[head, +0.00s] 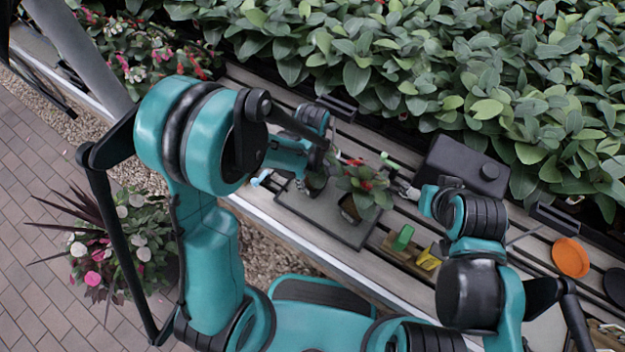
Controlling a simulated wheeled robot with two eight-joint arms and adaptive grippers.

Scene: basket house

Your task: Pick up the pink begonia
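A small potted plant with pinkish-red blooms (364,184), possibly the pink begonia, stands on a dark tray (350,237) on the slatted bench. I cannot tell whether either gripper touches a plant.
A black box-like can (462,166) stands behind my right wrist. Green (403,237) and yellow (429,257) items lie in front of it. An orange disc (570,257) lies at right. Dense leafy plants (430,70) line the back. A flowering planter (115,240) stands on the brick floor.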

